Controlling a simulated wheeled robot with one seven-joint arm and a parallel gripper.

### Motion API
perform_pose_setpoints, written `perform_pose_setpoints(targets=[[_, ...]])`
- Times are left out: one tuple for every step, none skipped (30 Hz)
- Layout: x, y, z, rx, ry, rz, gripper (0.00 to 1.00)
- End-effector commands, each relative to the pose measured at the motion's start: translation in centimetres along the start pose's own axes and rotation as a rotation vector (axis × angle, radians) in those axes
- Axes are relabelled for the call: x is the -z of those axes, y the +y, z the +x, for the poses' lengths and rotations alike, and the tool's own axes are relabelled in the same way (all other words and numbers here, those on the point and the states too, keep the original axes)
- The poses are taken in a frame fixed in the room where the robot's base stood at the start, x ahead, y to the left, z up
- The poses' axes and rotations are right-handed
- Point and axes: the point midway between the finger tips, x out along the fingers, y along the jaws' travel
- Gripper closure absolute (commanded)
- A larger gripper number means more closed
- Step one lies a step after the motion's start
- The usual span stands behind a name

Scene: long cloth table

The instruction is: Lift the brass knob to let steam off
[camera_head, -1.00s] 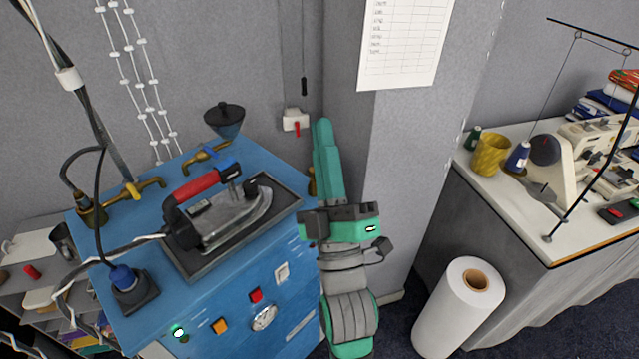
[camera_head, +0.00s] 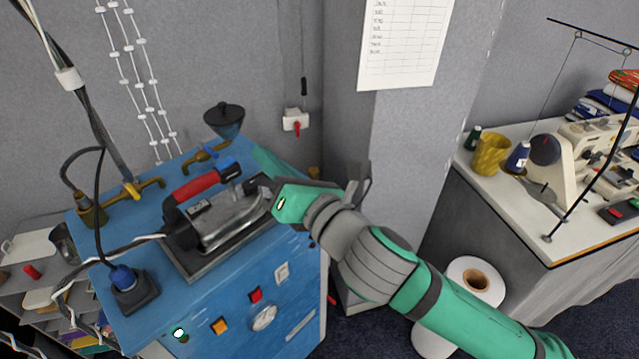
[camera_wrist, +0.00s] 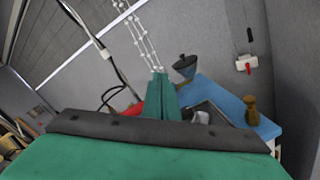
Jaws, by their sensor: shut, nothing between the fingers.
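The brass knob (camera_wrist: 251,110) stands upright at the right end of the blue boiler top in the wrist view. In the head view only its top (camera_head: 314,172) shows, behind my gripper. My gripper (camera_head: 262,153) has green fingers and reaches left across the boiler top near the iron's tip. In the wrist view the fingers (camera_wrist: 160,80) are together and empty, with the knob to their right and apart from them. The knob's base is hidden in the head view. The blue boiler (camera_head: 170,318) carries buttons and a gauge on its front.
An iron with a red handle (camera_head: 195,186) rests on a dark tray beside my gripper. A dark funnel (camera_head: 224,118) and brass taps (camera_head: 140,188) stand at the back. A grey pillar (camera_head: 395,150) is right of the boiler. A white roll (camera_head: 478,272) stands on the floor.

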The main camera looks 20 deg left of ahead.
Motion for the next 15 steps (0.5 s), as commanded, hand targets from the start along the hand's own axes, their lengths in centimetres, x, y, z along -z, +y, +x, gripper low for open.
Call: perform_pose_setpoints(targets=[[0.7,-1.5,-0.3,0.054,0.041,-0.064,1.00],[1.1,-2.3,-0.6,0.082,0.065,-0.099,1.00],[1.7,-3.5,-0.9,0.122,0.097,-0.145,1.00],[2.1,-4.4,-1.3,0.152,0.121,-0.180,1.00],[2.4,-5.4,-1.7,0.182,0.146,-0.212,1.00],[2.9,-6.6,-2.2,0.221,0.179,-0.254,1.00],[3.2,-7.6,-2.7,0.250,0.204,-0.286,1.00],[3.5,-8.5,-3.2,0.278,0.227,-0.314,1.00],[3.8,-9.6,-3.9,0.312,0.258,-0.349,1.00],[4.0,-10.4,-4.5,0.337,0.280,-0.374,1.00],[4.2,-11.2,-5.0,0.360,0.300,-0.395,1.00],[4.4,-12.1,-5.6,0.386,0.324,-0.423,1.00],[4.5,-12.7,-6.1,0.404,0.341,-0.440,1.00],[4.6,-13.2,-6.5,0.421,0.356,-0.454,1.00],[4.7,-13.9,-7.0,0.439,0.373,-0.471,1.00]])
